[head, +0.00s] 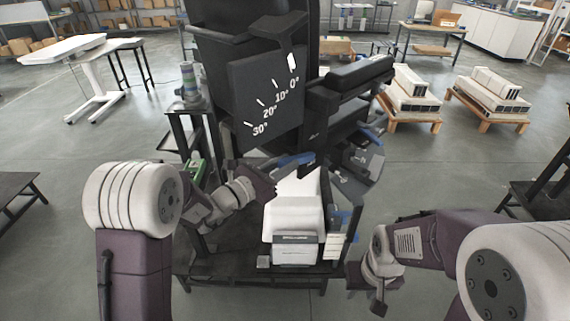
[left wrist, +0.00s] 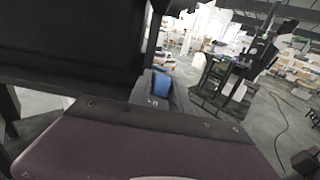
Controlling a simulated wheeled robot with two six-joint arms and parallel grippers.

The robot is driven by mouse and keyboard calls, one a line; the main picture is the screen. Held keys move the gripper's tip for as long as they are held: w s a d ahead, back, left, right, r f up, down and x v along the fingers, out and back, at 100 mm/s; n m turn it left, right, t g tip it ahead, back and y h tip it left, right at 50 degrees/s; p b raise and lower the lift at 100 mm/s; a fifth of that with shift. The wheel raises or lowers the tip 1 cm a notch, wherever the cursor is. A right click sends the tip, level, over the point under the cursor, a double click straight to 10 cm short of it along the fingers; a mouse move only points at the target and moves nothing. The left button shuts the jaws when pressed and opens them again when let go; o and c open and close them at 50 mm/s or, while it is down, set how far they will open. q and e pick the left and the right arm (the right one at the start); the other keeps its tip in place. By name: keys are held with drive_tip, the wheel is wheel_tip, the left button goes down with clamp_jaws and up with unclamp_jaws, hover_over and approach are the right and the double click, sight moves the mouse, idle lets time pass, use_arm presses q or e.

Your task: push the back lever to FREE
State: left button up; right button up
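A black seat-like device stands in the middle of the head view, with an angle plate (head: 262,95) marked 0° to 30° and a white pointer (head: 292,62) near 0°. A blue handle (head: 294,160) lies below the plate, and another blue handle (head: 374,129) is at its right. I cannot tell which is the back lever, and no FREE marking is readable. My left gripper (head: 262,184) is just below the first handle; its fingers are unclear. The left wrist view shows a blue piece (left wrist: 161,84) on a dark bracket. My right gripper (head: 368,289) is low at the right, apparently open and empty.
A white box-like unit (head: 294,220) stands on a low black table (head: 220,266) between my arms. A dark side stand (head: 180,130) is at the left. White units on pallets (head: 408,98) stand behind at the right.

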use_arm(q)
clamp_jaws()
use_arm(e)
drive_tip(key=shift+f, duration=0.1)
idle(1.1)
